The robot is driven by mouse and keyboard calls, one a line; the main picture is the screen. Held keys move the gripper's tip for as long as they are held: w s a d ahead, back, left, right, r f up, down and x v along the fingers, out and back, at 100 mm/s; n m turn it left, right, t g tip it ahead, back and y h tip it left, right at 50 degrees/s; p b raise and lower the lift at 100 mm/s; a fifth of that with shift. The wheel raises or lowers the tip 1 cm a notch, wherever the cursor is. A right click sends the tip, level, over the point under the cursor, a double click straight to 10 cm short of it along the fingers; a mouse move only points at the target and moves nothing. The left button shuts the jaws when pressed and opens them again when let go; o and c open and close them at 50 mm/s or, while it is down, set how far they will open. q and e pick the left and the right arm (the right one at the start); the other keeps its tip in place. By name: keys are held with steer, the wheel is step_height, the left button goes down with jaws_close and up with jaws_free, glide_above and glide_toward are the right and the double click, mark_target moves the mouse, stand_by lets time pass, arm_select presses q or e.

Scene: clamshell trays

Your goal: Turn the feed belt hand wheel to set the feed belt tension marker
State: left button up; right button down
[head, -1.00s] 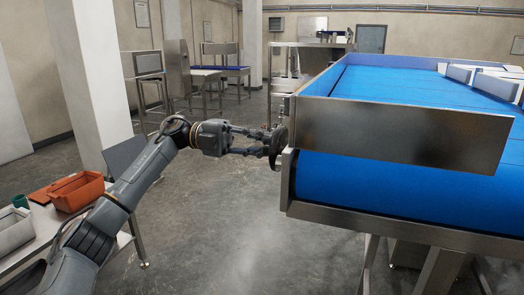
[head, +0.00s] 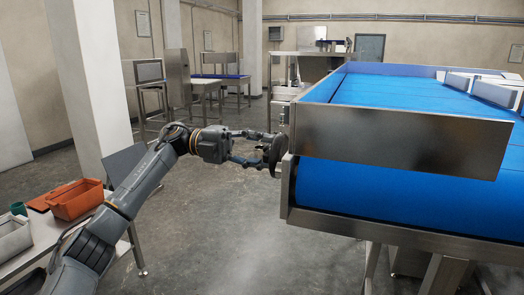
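The dark, round hand wheel (head: 277,155) shows nearly edge-on at the left end of the feed belt (head: 390,205). My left gripper (head: 268,150) reaches it from the left, with its two fingers spread one above the other. The fingertips meet the wheel in the picture; I cannot tell if they clamp it. The fingers' far side and the wheel's far face are hidden. I cannot make out the tension marker. My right gripper is not in view.
A steel guard plate (head: 395,138) and frame stand just right of the wheel. At the lower left, a table (head: 68,240) holds an orange bin (head: 76,203), a grey bin (head: 12,238) and a green cup (head: 18,208). The floor (head: 220,235) below my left arm is clear.

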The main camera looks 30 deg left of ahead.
arm_select(q)
steer(key=v, duration=1.2)
stand_by(0.4)
